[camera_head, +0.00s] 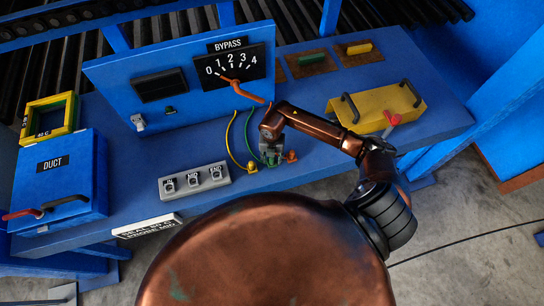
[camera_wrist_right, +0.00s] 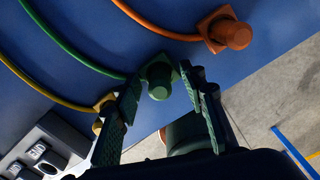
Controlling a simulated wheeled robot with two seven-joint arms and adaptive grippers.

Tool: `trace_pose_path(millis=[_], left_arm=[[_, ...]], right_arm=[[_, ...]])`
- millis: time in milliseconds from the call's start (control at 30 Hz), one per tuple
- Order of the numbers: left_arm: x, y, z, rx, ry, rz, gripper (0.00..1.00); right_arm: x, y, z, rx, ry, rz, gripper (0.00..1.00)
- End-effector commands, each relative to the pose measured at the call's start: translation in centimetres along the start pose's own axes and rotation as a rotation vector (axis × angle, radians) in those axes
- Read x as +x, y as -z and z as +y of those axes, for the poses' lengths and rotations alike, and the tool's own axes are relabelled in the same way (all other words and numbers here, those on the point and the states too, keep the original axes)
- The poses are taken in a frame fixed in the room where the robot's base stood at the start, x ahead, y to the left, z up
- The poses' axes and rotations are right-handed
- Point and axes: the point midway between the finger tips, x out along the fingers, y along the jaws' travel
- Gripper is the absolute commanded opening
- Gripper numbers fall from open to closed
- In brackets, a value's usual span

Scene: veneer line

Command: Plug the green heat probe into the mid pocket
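The green heat probe (camera_wrist_right: 159,80) lies on the blue bench, with its green cable running up and left. My right gripper (camera_wrist_right: 160,78) is open, with one finger on each side of the probe; I cannot tell whether the fingertips touch it. In the head view my right gripper (camera_head: 270,152) is low over the bench and mostly hides the probe. The grey pocket block (camera_head: 214,182) stands left of it, with three labelled pockets; the mid pocket (camera_head: 193,180) is the centre one. My left gripper is not in view.
A yellow probe (camera_head: 251,167) and an orange probe (camera_head: 291,156) lie close on either side of the green one. Behind stands the blue bypass panel (camera_head: 110,80) with an orange lever (camera_head: 240,90). A yellow cover (camera_head: 376,108) is right; a blue duct box (camera_head: 80,180) is left.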

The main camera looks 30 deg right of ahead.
Motion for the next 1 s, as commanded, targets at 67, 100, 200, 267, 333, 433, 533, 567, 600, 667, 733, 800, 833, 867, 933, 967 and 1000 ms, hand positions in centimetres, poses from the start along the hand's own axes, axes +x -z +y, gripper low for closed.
trace_pose_path(millis=[67,100,200,267,333,433,533,567,600,667,733,800,833,867,933,967,1000], left_arm=[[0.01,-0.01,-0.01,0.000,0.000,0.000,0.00],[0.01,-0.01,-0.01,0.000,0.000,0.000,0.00],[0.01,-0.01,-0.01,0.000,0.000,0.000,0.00],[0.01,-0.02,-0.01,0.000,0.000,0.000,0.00],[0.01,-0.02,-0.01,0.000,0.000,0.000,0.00],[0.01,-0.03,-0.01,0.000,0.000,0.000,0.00],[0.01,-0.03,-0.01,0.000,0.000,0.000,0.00],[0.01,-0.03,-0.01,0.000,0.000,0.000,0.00],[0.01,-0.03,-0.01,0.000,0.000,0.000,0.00],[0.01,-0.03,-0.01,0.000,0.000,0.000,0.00],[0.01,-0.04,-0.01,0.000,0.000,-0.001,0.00],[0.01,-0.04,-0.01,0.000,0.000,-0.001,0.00],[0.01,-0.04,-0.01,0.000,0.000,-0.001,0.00],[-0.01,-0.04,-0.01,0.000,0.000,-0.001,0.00],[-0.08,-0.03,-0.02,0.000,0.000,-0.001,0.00],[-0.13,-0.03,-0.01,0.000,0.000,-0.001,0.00],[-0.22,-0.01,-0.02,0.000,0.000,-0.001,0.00]], right_arm=[[0.02,0.01,0.00,0.000,0.000,0.000,0.38],[0.01,0.01,0.00,0.000,0.000,0.000,0.38],[0.01,0.02,0.00,0.000,0.000,0.000,0.33],[0.00,0.02,0.00,0.000,0.000,0.000,0.29],[0.00,0.02,0.00,0.000,0.000,0.000,0.24],[-0.01,0.02,0.01,0.000,0.000,0.000,0.17],[-0.01,0.02,0.00,0.000,0.000,0.000,0.11],[-0.01,0.02,0.00,0.000,0.000,0.000,0.09],[-0.01,0.02,0.00,0.000,0.000,0.000,0.06],[-0.02,0.01,0.00,0.000,0.000,0.000,0.02],[-0.02,0.01,0.00,0.000,0.000,0.000,0.00],[-0.03,0.01,0.01,0.000,-0.001,0.000,0.00],[-0.03,0.01,0.01,0.000,-0.001,0.000,0.00],[-0.05,0.01,0.01,0.000,-0.001,0.000,0.00],[-0.15,0.01,0.01,0.000,-0.001,0.000,0.00],[-0.22,0.01,0.01,0.000,-0.001,0.000,0.00],[-0.34,0.01,0.02,0.000,-0.001,0.000,0.00]])
